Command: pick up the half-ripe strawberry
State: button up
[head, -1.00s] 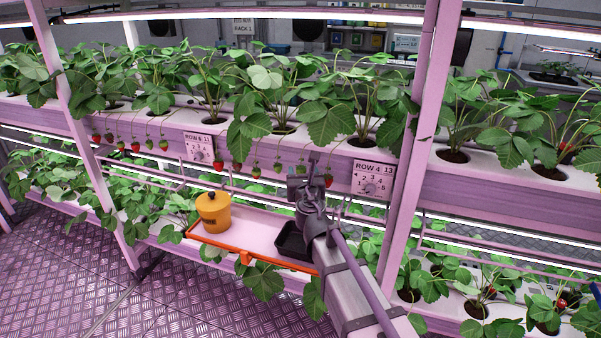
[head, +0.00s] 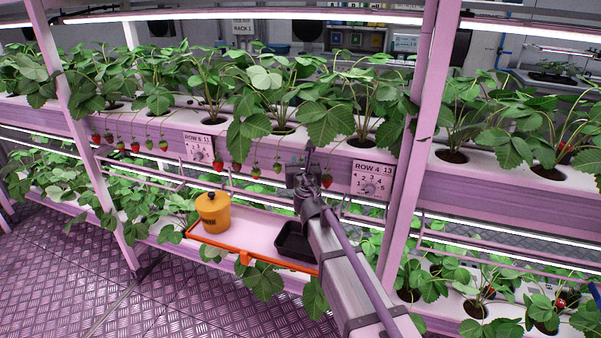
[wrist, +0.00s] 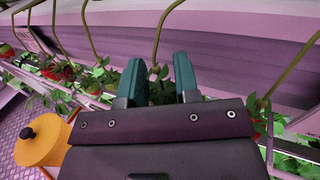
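My gripper (wrist: 160,82) is open in the wrist view, its two teal fingers apart. A stem hangs down between them, with small leaves in the gap; any berry below is hidden by the gripper housing. In the head view my gripper (head: 299,165) is at the hanging row below the upper trough. A red berry (head: 327,181) hangs just right of it. Greenish berries (head: 277,168) and (head: 256,171) hang to its left, then a partly coloured berry (head: 236,168) and a red one (head: 218,164). I cannot tell for sure which is the half-ripe strawberry.
The upper trough wall (head: 270,150) is close behind the fingers. An orange pot (head: 213,212) stands on an orange-edged tray (head: 215,243), with a black container (head: 293,240) beside my arm. A rack post (head: 408,150) rises to the right. Leaves hang above the gripper.

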jog(key=shift+c, duration=0.3)
jog(key=shift+r+p, duration=0.65)
jog(key=s+d, duration=0.1)
jog(key=s, duration=0.5)
jog(key=s+d, duration=0.1)
jog(key=s, duration=0.5)
jog(key=s+d, duration=0.1)
jog(key=s, duration=0.5)
jog(key=shift+r, duration=0.1)
jog(key=shift+w, duration=0.1)
